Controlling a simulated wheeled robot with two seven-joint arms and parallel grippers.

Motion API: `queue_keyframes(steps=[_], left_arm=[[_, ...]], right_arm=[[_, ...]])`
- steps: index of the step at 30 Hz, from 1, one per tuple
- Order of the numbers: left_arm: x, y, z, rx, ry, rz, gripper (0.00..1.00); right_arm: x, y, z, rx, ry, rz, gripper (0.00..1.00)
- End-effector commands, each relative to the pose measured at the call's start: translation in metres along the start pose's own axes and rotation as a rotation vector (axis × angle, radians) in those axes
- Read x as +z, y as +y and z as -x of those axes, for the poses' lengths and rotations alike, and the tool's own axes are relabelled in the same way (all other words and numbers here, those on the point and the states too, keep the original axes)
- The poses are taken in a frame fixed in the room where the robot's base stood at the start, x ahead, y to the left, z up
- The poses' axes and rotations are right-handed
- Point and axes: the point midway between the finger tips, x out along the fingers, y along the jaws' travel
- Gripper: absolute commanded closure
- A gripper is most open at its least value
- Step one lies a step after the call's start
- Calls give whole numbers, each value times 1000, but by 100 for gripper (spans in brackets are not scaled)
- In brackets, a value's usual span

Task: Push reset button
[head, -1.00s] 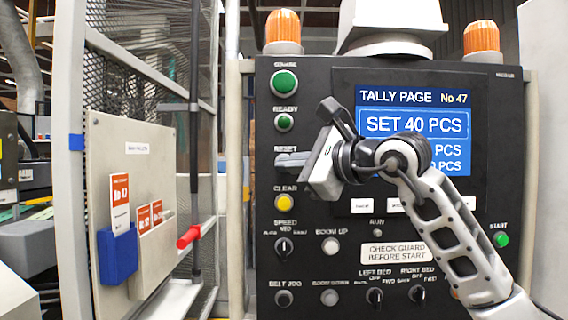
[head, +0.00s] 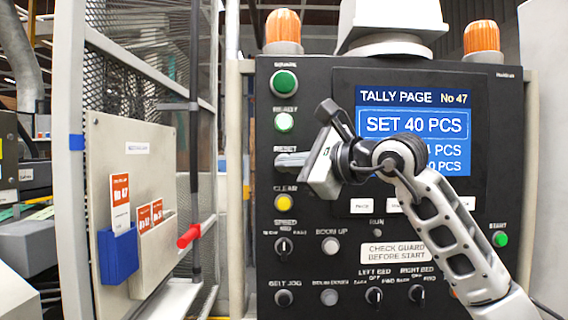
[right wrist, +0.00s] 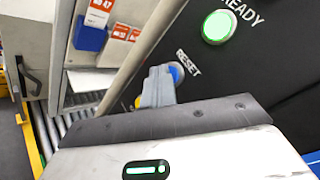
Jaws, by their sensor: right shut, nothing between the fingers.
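The blue reset button (right wrist: 177,72) shows in the right wrist view beside its RESET label, partly covered by my right gripper's fingers. In the head view the gripper hides the button. My right gripper (head: 280,160) is shut and empty, with its fingertips at the button; they also show in the right wrist view (right wrist: 159,80). The fingertips overlap the button, but I cannot tell whether they press it. The green READY lamp (head: 284,122) above is lit and glows brightly in the right wrist view (right wrist: 218,27). My left gripper is not in view.
The black control panel (head: 350,285) also carries a yellow CLEAR button (head: 283,202) just below and a green top button (head: 285,82). The screen (head: 412,100) reads SET 40 PCS. A mesh guard with a red handle (head: 189,236) stands to the left.

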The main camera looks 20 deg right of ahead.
Motion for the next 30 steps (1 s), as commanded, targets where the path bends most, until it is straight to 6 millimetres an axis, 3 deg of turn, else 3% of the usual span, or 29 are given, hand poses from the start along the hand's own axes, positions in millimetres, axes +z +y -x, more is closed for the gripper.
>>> queue_keyframes(steps=[23, 30], left_arm=[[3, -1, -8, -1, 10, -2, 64], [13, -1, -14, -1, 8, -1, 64]], right_arm=[[8, 9, 12, -1, 1, 0, 100], [17, 20, 26, -2, 0, 2, 100]])
